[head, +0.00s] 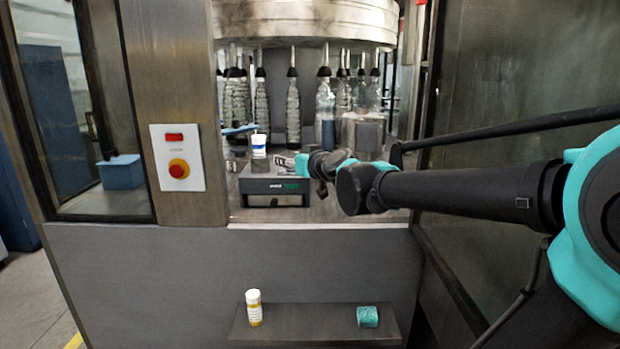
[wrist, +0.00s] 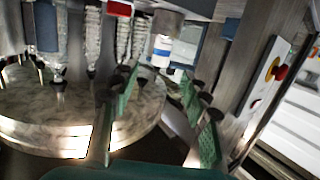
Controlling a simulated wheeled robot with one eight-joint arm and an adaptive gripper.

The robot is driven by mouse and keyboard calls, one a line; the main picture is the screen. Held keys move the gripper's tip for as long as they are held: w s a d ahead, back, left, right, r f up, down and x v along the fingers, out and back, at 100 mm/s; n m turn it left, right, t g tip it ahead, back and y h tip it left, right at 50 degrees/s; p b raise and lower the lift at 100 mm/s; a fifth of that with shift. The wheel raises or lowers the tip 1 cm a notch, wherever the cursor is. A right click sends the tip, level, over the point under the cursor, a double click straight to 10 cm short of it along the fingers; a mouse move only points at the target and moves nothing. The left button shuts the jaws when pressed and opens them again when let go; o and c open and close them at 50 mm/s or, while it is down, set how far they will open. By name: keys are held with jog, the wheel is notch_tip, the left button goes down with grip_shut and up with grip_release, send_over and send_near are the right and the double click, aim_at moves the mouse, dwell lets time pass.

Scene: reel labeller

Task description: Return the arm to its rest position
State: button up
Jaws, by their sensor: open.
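My arm reaches in from the right in the head view, across the machine opening. My gripper (head: 300,165) is at its end, above the right part of a dark box with a green display (head: 272,187). A white bottle with a blue band (head: 259,146) stands upright on that box, just left of my gripper. In the wrist view my gripper (wrist: 158,88) has its green-padded fingers spread, with nothing held between them. The white bottle (wrist: 162,50) appears beyond the fingertips, apart from them.
Several clear bottles (head: 292,108) hang under a steel drum (head: 305,20) behind. A panel with a red button (head: 179,169) is on the left post. A low shelf (head: 315,322) carries a yellow-labelled bottle (head: 254,307) and a teal block (head: 367,316). The shelf's middle is clear.

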jog(key=s+d+f+g+h, duration=0.1)
jog(key=s+d+f+g, duration=0.15)
jog(key=f, duration=0.55)
jog(key=s+d+f+g+h, duration=0.1)
jog(key=s+d+f, duration=0.3)
jog(key=f, duration=0.4)
jog(key=s+d+f+m+g+h, duration=0.6)
jog(key=s+d+f, duration=1.2)
jog(key=f, duration=0.3)
jog(key=shift+s+h, duration=0.3)
jog(key=shift+s, duration=0.4)
